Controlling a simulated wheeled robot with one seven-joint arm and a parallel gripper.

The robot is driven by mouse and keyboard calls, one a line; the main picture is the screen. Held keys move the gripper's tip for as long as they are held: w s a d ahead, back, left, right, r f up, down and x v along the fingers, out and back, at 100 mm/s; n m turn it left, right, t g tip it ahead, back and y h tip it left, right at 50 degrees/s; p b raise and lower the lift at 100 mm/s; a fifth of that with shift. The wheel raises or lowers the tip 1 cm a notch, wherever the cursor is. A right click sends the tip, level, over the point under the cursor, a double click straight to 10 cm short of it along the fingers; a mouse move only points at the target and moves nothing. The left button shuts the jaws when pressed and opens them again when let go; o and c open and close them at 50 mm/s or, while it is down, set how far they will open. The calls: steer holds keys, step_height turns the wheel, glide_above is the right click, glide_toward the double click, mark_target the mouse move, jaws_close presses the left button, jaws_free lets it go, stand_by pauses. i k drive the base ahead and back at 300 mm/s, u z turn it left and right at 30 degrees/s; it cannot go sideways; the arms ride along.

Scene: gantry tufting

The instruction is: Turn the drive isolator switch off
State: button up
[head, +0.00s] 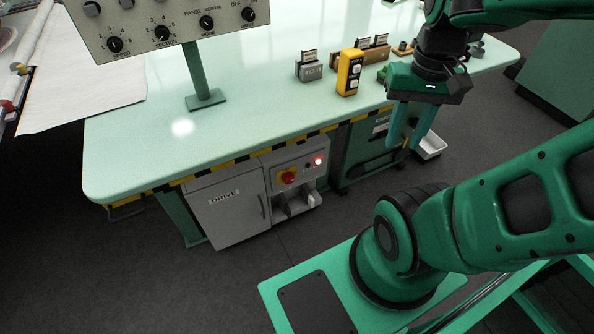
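A grey cabinet labelled DRIVE (224,207) stands under the bench. On the panel at its right is a red rotary switch on a yellow plate (288,177), which looks like the drive isolator. Its exact handle angle is too small to tell. A red lamp (318,161) glows to the right of the switch. My gripper (404,146) hangs to the right of the switch, well apart from it, near the bench's front edge. Its two teal fingers point down and stand apart, with nothing seen between them.
The pale green bench (150,150) has a black-and-yellow striped front edge. On it are a yellow pendant box (349,72) and a grey holder (309,69). A control panel (165,25) stands on a post. A white bin (431,146) sits beyond my gripper. Floor before the cabinet is clear.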

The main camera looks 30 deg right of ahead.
mark_target(288, 177)
steer(key=u, duration=0.5)
steer(key=k, duration=1)
steer(key=u, duration=0.05)
